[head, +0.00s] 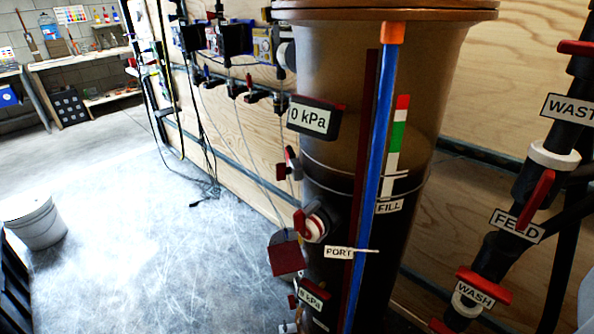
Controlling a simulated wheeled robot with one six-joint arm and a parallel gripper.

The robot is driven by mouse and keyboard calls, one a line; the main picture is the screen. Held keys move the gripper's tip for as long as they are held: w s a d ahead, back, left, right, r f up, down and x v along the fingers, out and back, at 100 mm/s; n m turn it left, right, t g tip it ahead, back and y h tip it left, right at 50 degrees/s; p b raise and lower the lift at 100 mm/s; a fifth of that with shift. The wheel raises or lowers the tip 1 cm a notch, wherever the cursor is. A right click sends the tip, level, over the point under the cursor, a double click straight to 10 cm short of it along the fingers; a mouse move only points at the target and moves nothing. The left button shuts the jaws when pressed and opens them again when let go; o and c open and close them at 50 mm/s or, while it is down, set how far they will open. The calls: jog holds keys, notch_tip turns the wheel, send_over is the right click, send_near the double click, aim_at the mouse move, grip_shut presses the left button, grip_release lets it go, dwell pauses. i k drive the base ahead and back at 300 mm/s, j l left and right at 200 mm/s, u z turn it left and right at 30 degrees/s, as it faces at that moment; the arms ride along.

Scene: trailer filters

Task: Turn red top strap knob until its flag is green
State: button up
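A tall brown filter vessel (430,60) stands in the middle under a copper-coloured lid (400,14). On its left side are a small red handle (282,171) and a larger red-and-white fitting (313,222) near a "PORT" label (346,252). A dark red square plate (286,258) hangs lower left of that fitting. I cannot tell which of these, if any, is the top strap knob or its flag. My gripper is not in view.
A blue vertical strip (378,150) with an orange top runs down the vessel. Black pipes with red handles (536,199) stand close on the right. A white bucket (38,222) is on the left; the floor (150,250) between is clear.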

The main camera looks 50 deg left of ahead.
aim_at(281, 171)
jog(key=u, duration=1.2)
